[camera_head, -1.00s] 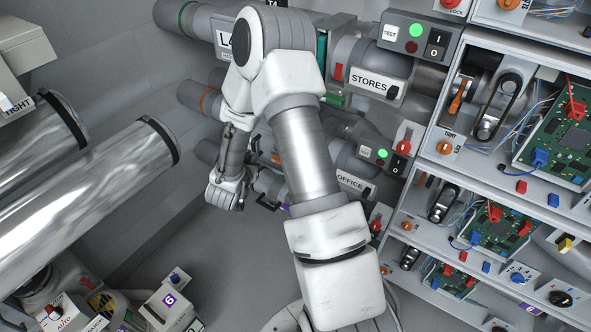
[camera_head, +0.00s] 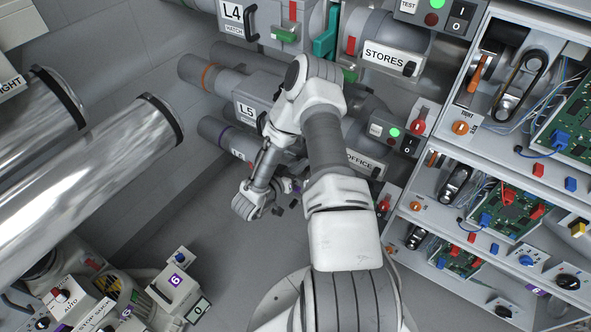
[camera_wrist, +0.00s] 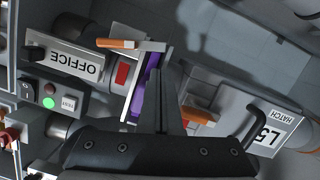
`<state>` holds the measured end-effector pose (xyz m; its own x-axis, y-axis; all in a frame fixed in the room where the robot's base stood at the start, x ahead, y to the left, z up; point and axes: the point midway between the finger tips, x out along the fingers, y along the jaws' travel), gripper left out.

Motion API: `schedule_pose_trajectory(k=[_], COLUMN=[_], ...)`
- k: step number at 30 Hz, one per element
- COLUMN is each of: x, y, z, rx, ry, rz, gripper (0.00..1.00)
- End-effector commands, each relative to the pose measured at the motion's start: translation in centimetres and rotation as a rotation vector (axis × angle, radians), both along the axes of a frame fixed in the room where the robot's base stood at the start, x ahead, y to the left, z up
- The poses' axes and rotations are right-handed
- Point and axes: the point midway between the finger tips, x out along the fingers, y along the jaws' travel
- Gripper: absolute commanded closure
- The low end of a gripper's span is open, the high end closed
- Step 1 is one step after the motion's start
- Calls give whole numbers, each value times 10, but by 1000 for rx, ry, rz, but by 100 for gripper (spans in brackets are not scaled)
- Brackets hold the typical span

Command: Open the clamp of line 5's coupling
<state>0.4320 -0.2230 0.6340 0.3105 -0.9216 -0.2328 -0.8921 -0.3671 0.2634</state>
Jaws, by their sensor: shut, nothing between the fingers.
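In the head view, the line 5 tube section (camera_head: 246,110) carries an L5 label, with the OFFICE tube (camera_head: 368,162) to its right. My arm hides most of the stretch between them. In the wrist view, the OFFICE label (camera_wrist: 68,60) is at left and the L5 HATCH label (camera_wrist: 272,134) at right. Between them are an orange-ended lever (camera_wrist: 118,43), a red block (camera_wrist: 121,73), a purple strip (camera_wrist: 140,98) and a second orange part (camera_wrist: 197,115). My gripper (camera_wrist: 161,80) is shut and empty, its dark fingers just in front of the purple strip. Contact cannot be told.
A control box with a green light (camera_head: 392,132) stands near the OFFICE tube. A black hatch handle (camera_wrist: 268,122) projects beside the L5 label. The STORES tube (camera_head: 385,57) runs above. Open shelves of electronics (camera_head: 480,160) stand at right.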

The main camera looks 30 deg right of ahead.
Motion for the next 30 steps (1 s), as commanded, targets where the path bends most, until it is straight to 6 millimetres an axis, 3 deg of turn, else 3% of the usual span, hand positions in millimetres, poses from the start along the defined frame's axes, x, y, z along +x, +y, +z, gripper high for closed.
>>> schedule_pose_trajectory(k=[3, 9, 30], x=[6, 14, 17], y=[-20, -39, -43], z=[-7, -11, -13], rx=[1, 2, -15], ry=[-3, -1, 33], rz=[-4, -1, 4], gripper=[100, 100, 100])
